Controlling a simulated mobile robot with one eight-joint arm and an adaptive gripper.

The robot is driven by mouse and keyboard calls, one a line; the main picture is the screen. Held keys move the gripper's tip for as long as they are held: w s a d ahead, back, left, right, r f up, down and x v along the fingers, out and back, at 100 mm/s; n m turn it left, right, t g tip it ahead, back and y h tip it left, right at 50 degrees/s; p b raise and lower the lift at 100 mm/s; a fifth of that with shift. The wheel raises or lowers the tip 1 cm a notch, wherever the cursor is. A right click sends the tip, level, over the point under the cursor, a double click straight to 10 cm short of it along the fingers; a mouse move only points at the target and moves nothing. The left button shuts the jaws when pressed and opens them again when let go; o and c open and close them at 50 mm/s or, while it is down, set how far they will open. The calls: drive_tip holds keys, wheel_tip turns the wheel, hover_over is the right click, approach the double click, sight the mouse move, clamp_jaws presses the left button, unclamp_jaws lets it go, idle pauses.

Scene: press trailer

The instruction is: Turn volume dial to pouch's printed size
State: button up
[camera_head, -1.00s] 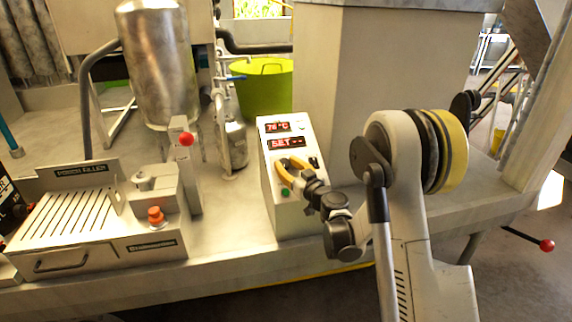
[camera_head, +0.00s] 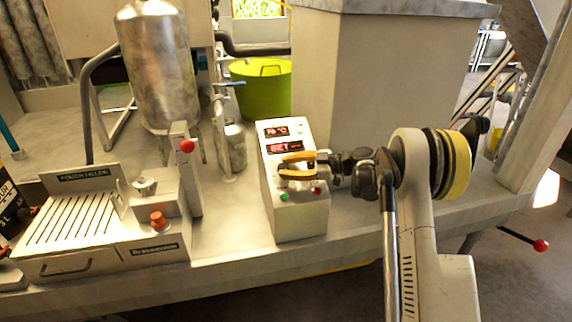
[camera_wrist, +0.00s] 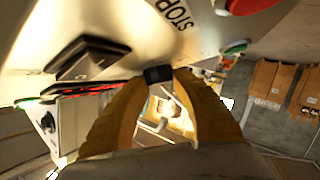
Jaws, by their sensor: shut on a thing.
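My gripper (camera_head: 283,165), with two yellow-orange fingers, is at the front of the white control box (camera_head: 297,220). In the wrist view its fingertips (camera_wrist: 160,76) are shut on a small dark knob (camera_wrist: 157,74). The fingers hide most of it in the head view, and I cannot tell whether it is the volume dial. The box has two red displays; the lower one (camera_head: 285,147) starts with "SET". A silver knob (camera_head: 145,186) sits on the pouch filler (camera_head: 72,178). A black-and-yellow pouch (camera_head: 9,205) is cut off at the left edge; its print seems to include "3 L".
Green and red buttons (camera_head: 284,197) sit below my gripper on the box. The filler has an orange-red button (camera_head: 158,219) and a red-knobbed lever (camera_head: 187,147). A metal tank (camera_head: 155,65) and green bucket (camera_head: 262,88) stand behind. The counter between filler and box is clear.

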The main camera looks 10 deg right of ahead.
drive_tip(key=n+g+p, duration=0.1)
drive_tip(key=n+g, duration=0.1)
drive_tip(key=n+g+p, duration=0.1)
drive_tip(key=g, duration=0.1)
drive_tip(key=shift+w+r+n, duration=0.2)
drive_tip(key=shift+n, duration=0.2)
drive_tip(key=shift+n+g+p, duration=0.3)
drive_tip(key=shift+n+g, duration=0.3)
drive_tip(key=shift+g, duration=0.2)
drive_tip(key=shift+f, duration=0.1)
drive_tip(key=o, duration=1.2)
drive_tip(key=shift+a+f, duration=0.1)
drive_tip(key=shift+a, duration=0.05)
drive_tip(key=v, duration=1.2)
drive_tip(key=shift+w+r, duration=0.15)
drive_tip(key=shift+r, duration=0.1)
